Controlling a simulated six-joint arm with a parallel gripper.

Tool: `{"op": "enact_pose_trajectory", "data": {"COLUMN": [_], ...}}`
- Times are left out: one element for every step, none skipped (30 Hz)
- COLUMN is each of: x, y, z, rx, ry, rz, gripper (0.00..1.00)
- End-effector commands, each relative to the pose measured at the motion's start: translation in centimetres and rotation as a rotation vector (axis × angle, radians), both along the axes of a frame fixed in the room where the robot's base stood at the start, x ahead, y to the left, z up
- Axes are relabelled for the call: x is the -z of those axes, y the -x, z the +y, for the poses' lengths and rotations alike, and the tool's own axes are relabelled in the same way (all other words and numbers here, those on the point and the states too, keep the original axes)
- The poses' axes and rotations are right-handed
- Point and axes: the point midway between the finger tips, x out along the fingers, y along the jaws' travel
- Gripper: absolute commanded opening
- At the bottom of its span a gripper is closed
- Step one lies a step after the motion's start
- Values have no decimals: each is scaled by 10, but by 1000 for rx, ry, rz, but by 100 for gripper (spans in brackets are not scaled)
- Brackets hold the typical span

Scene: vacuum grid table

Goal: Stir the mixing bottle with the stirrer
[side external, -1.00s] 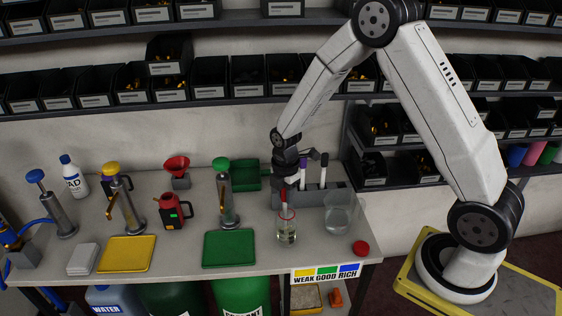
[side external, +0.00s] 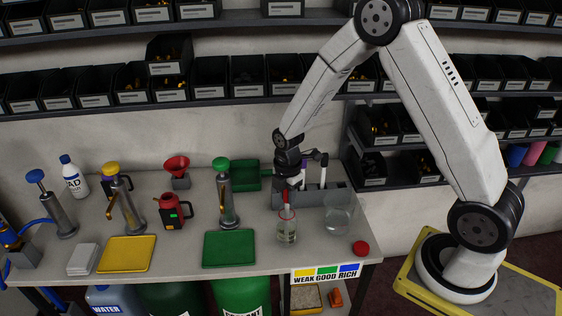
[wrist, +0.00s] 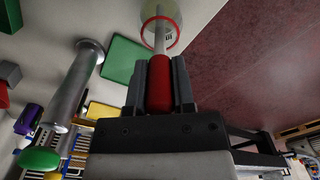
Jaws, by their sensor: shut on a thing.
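The mixing bottle (side external: 288,232) is a clear glass vessel at the front right of the table, in front of the grey rack. It also shows at the top of the wrist view, with a red rim (wrist: 177,36). My gripper (wrist: 159,82) is shut on the red handle of the stirrer (wrist: 159,92). The stirrer's pale shaft runs into the bottle's mouth in the wrist view. In the side view my gripper (side external: 288,183) is above the bottle, with the red handle just below it. The stirrer's lower tip is hard to make out.
A grey rack (side external: 335,197) with other upright stirrers stands behind the bottle. A clear beaker (side external: 338,215) is close on the right, and a red cap (side external: 360,248) lies near the front edge. A green tray (side external: 229,248) and a green-topped pump (side external: 224,185) are to the left.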

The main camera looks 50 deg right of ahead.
Motion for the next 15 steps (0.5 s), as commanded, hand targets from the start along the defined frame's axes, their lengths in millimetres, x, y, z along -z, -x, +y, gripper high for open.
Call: {"op": "enact_pose_trajectory", "data": {"x": [-2,-3,-4,-6,-7,-9,-11,-13,-15,-17,-19,-21,-22,-24,-27], "y": [0,0,-1,-1,-1,0,0,0,-1,-1,-1,0,0,0,0], "z": [0,0,0,0,0,0,0,0,0,0,0,0,0,0,0], "rx": [0,0,0,0,0,0,0,0,0,0,0,0,0,0,0], "ry": [0,0,0,0,0,0,0,0,0,0,0,0,0,0,0], "rz": [-1,-2,-2,-2,-2,-2,-1,-1,-2,-2,-2,-2,-2,-1,-1], "gripper": [0,0,0,0,0,0,0,0,0,0,0,0,0,0,0]}}
